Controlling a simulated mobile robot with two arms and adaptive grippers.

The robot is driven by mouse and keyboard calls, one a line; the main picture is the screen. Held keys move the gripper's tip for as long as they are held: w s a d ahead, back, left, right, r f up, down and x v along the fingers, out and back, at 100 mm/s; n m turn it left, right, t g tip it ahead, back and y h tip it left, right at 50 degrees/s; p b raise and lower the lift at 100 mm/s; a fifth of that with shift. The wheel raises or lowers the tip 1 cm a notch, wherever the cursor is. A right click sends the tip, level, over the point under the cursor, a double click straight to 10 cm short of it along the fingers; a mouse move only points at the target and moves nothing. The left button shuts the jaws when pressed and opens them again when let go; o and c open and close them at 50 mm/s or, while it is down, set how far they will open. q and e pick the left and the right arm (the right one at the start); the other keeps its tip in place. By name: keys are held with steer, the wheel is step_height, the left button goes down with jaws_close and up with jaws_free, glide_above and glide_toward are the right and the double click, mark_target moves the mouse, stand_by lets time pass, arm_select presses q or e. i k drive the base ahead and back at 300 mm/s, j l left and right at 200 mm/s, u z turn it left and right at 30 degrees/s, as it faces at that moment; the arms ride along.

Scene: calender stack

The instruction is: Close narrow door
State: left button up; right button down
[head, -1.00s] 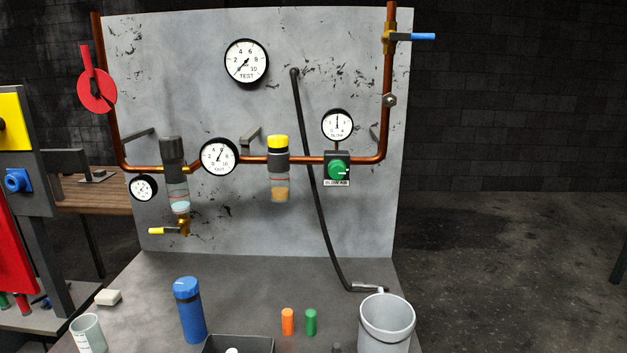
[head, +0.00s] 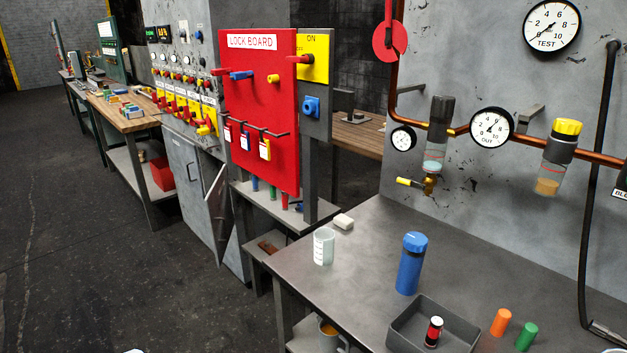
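A grey cabinet (head: 185,185) stands below the control panel, left of the red lock board. Its wider front door (head: 181,166) has a dark handle and looks shut. To the right of it a narrow door (head: 217,212) appears to stand ajar, swung outward at an angle, with a dark gap behind it. The lock board and its stand partly hide the cabinet's right side.
The red lock board (head: 258,105) stands in front of the cabinet's right side. A grey workbench (head: 300,262) fills the lower right, with a blue canister (head: 411,265) and a dark tray (head: 398,335). Open floor (head: 100,250) lies in front of the cabinet.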

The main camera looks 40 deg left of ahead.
mark_target(217, 202)
steer(key=u, duration=2)
